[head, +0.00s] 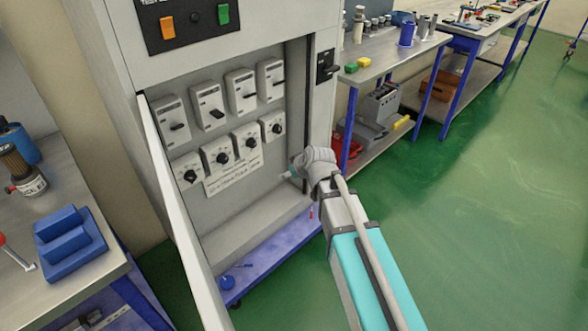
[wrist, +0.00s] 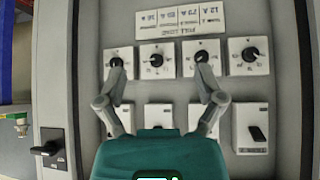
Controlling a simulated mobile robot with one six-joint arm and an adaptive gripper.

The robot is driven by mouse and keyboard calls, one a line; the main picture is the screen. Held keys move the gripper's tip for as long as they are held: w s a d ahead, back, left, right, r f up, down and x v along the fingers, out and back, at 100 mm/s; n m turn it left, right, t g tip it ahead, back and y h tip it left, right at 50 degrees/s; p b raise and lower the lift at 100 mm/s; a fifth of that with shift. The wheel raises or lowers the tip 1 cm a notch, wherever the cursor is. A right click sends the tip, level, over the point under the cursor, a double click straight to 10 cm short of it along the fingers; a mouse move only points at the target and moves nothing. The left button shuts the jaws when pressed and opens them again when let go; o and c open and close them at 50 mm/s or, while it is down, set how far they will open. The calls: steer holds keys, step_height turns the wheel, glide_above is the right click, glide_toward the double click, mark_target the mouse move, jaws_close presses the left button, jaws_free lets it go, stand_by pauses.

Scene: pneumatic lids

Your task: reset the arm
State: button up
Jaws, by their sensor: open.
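My arm, with its turquoise link, reaches up from the lower right in the head view. My gripper (head: 290,174) is at its end, in front of the right side of the open grey cabinet (head: 240,225). In the wrist view my gripper (wrist: 160,80) has its two fingers spread, with nothing between them. The fingertips overlap two of the round black dials; whether they touch is unclear. Several dials on white plates (head: 217,155) form the lower row in the cabinet. Several switch modules (head: 208,105) form the upper row. The wrist view is upside down.
The cabinet door (head: 180,205) stands open at the left. A black panel has an orange button (head: 167,27) and a green button (head: 223,14). A workbench with a blue block (head: 70,243) is at left; other benches stand behind. Green floor (head: 480,220) at right is clear.

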steer(key=shift+s+d+r, duration=0.1)
steer(key=shift+s+d, duration=0.05)
steer(key=shift+d, duration=0.3)
stand_by(0.3)
steer(key=s+d+f+m+g+h, duration=0.2)
steer(key=s+d+m+g+h, duration=0.15)
steer(key=s+d, duration=0.65)
steer(key=s+d+f+m+g+h, duration=0.25)
steer(key=s+d+m, duration=0.35)
steer(key=d, duration=0.8)
step_height(320, 180, up, 15)
steer(key=n+p, duration=0.1)
steer(key=p, duration=1.4)
steer(key=shift+s+a+f+y, duration=0.15)
steer(key=shift+y, duration=0.25)
